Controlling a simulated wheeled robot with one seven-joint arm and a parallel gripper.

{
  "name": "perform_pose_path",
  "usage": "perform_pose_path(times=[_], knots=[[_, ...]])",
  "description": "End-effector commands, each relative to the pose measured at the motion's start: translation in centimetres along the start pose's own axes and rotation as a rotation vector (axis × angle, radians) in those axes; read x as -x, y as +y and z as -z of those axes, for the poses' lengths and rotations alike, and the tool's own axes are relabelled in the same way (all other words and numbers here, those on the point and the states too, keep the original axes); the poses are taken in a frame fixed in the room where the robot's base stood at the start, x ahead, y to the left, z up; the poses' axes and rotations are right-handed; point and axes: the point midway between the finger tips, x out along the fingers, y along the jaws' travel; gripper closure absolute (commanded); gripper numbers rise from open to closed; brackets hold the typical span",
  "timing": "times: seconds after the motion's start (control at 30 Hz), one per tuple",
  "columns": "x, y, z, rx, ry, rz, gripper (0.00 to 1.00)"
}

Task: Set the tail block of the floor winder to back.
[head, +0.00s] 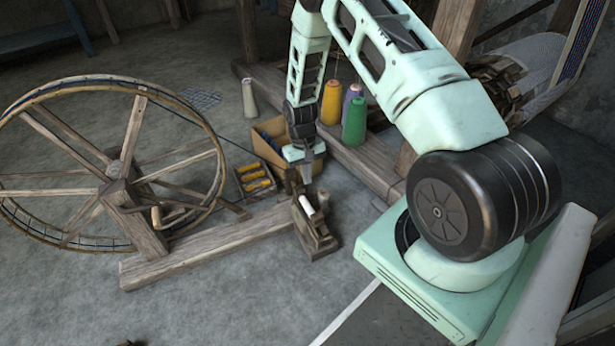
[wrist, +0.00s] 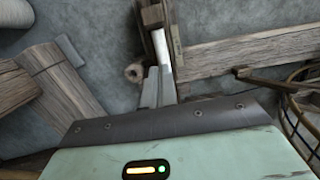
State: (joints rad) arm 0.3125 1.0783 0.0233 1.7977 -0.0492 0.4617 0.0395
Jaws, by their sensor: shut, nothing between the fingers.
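The floor winder has a large spoked wheel (head: 118,180) at the left and a long wooden base beam (head: 215,243). Its tail block (head: 318,240) is a small wooden piece at the beam's right end, with a white spool (head: 308,207) on it. My gripper (head: 306,180) points down just above the tail block; its fingers are shut and empty. Whether they touch the block cannot be told. In the wrist view my gripper (wrist: 159,88) has a pale rod-like piece in front of it, and the beam (wrist: 250,50) runs off to the right.
A cardboard box (head: 272,143) and a tray of yellow bobbins (head: 255,178) stand behind the beam. Yellow (head: 331,103) and green (head: 354,120) thread cones stand by the loom timber (head: 365,165). A pale cone (head: 249,98) stands further back. The floor in front of the beam is clear.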

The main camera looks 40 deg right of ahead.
Motion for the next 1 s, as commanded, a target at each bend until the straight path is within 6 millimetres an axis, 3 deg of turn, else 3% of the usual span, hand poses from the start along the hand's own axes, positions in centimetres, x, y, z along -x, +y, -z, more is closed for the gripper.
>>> perform_pose_path(times=[0.03,0.3,0.6,1.0], knots=[[-1.8,0.0,0.0,0.000,-0.003,0.000,1.00],[-7.1,0.0,-0.1,0.001,-0.002,0.000,1.00],[-8.6,0.0,-2.9,0.000,-0.001,0.000,1.00],[-8.5,0.0,-3.2,0.000,0.000,0.000,1.00]])
